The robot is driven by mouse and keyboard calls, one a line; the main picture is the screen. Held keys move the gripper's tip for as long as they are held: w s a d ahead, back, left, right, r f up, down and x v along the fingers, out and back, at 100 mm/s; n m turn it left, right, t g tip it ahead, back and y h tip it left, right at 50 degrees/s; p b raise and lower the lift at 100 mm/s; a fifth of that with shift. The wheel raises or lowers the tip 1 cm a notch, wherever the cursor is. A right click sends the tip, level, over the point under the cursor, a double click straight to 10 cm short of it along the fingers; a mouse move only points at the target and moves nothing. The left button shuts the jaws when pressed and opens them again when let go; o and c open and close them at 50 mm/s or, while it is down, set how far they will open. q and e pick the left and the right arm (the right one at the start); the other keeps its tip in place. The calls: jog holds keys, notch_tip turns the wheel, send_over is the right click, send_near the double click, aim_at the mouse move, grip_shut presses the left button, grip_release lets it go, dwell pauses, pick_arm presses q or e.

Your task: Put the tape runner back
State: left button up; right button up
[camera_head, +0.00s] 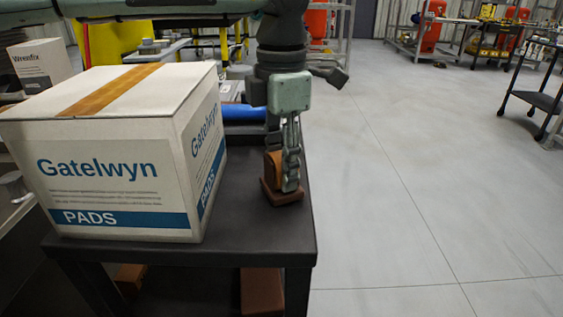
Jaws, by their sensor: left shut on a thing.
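My left gripper (290,178) points down over the right side of a dark table (252,222). It is shut on a small orange-brown thing with a flat reddish-brown base, which I take for the tape runner (274,172). The fingers hide part of it. The base is at or just above the tabletop; I cannot tell whether it touches. My right gripper is out of view.
A large white box (115,175) marked "Gatelwyn PADS" fills the table's left side. A blue roll-like thing (243,112) lies behind. Brown blocks (262,291) sit below the tabletop. The grey floor (410,180) to the right is clear.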

pick_arm(q)
jog(key=o, duration=1)
jog(key=shift+r, duration=0.3)
notch_tip(320, 180, up, 11)
jog(key=shift+f, duration=0.15)
jog(key=shift+r, duration=0.45)
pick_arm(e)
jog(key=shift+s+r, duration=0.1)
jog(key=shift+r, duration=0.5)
